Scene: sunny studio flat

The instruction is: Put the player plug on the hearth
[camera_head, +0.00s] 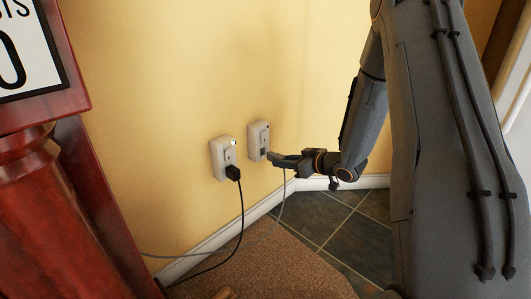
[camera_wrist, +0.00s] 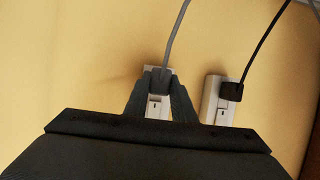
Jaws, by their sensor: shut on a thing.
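A grey plug (camera_wrist: 161,85) with a grey cord is between the fingers of my gripper (camera_wrist: 160,92) in the wrist view. My gripper (camera_head: 275,158) is shut on it, right at the front of the right-hand white wall outlet (camera_head: 257,135). The plug is at the outlet's face; I cannot tell whether its prongs are in. The grey cord (camera_head: 283,185) hangs to the floor and runs left. Nothing marks which plug is the player's. A dark slate-tiled area (camera_head: 350,238) lies on the floor below; I cannot tell whether it is the hearth.
A black plug (camera_head: 233,173) with a black cord sits in the left-hand outlet (camera_head: 217,152). Red-brown wooden furniture (camera_head: 35,200) with a framed sign stands at left. Brown carpet (camera_head: 275,265) borders the tiles. The yellow wall and white skirting run behind; the visible tiles are clear.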

